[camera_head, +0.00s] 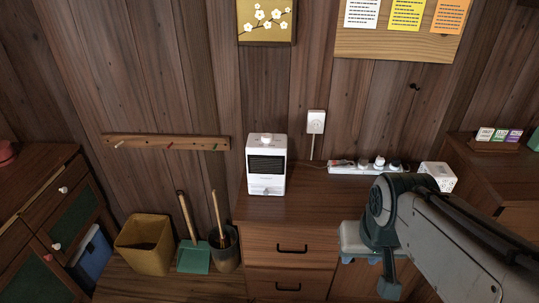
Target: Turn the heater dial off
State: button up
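The heater (265,175) is a small white box with a dark slatted grille, standing upright on a brown wooden cabinet. A round white knob (267,139) sits on its top, and a small light-grey part shows low on its front. I cannot read any setting on the knob. My arm comes in from the lower right, and its end is over the cabinet's right part, clear of the heater. My gripper's fingers cannot be made out there, so I cannot see whether they are open or shut. Nothing of mine touches the heater.
A power strip (366,167) with several plugs lies right of the heater, beside a white cube (437,176). A wall outlet (316,122) is behind. A yellow bin (146,245), a green dustpan (193,257) and a dark bucket (226,251) stand left. The cabinet top before the heater is clear.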

aim_at(267, 138)
jog(key=k, duration=0.65)
jog(key=z, duration=0.65)
jog(key=i, duration=1.2)
jog(key=u, duration=0.55)
jog(key=i, duration=0.45)
jog(key=u, duration=0.35)
